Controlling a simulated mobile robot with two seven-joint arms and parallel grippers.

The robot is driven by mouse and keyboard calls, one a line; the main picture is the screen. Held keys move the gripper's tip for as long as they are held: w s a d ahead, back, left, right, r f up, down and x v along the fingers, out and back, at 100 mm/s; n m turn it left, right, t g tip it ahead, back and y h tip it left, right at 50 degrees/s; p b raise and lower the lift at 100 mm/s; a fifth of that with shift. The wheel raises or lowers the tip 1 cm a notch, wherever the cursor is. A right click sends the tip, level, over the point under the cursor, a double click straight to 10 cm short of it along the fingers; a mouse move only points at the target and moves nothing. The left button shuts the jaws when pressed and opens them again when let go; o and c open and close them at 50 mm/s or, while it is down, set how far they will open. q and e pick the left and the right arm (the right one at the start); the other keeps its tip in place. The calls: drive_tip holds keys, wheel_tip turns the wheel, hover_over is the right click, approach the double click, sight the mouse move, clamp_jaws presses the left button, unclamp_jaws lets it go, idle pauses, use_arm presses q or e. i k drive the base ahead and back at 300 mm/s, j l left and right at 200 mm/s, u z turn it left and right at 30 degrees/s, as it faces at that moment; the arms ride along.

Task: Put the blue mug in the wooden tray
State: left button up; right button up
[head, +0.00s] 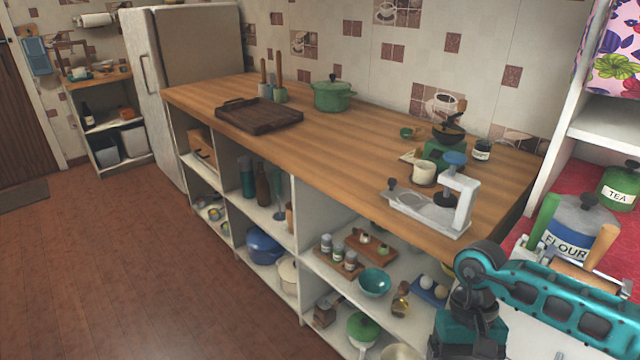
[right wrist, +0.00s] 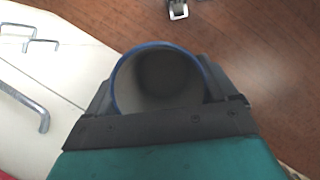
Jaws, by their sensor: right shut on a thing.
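The blue mug (right wrist: 135,88) is in the right wrist view, its blue rim and grey inside facing the camera. My right gripper (right wrist: 160,92) is shut on it, with dark fingers on both sides. The mug looks empty; its outer wall and handle are mostly hidden. In the head view my teal right arm bends down at the lower right, and neither its gripper nor the mug can be made out there. The dark wooden tray (head: 258,115) lies empty on the far left part of the wooden counter, well away from my right arm. My left gripper is not in view.
The counter (head: 335,135) is clear between the tray and a white-and-grey device (head: 440,205) at its near end. A green pot (head: 332,95) and utensil holders stand behind the tray.

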sight(251, 113)
drive_tip(key=i+j+u, duration=0.2)
drive_tip(key=i+j, duration=1.65)
drive_tip(key=j, duration=0.1)
